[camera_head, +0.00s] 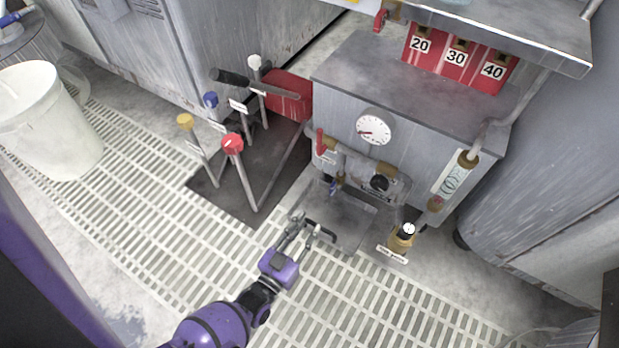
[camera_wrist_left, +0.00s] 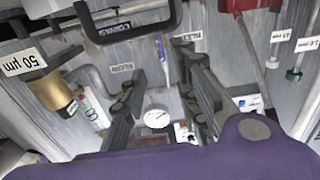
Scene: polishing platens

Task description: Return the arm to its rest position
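My left gripper (camera_head: 307,225) reaches in from the bottom of the head view on its purple arm. Its two dark fingers stand apart with nothing between them, above the grated floor in front of the grey machine (camera_head: 405,100). A dark handle (camera_head: 322,231) is close by its fingertips; I cannot tell whether they touch. In the left wrist view the fingers of the left gripper (camera_wrist_left: 160,62) are clearly spread, and a black bar handle (camera_wrist_left: 128,28) lies beyond them at the top. My right gripper is in neither view.
Several upright levers with coloured knobs, one red (camera_head: 232,144), stand left of the gripper. A brass-bodied knob (camera_head: 402,238) is on its right. The machine carries a round gauge (camera_head: 375,127). A white bucket (camera_head: 48,120) stands far left. The grated floor around the arm is clear.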

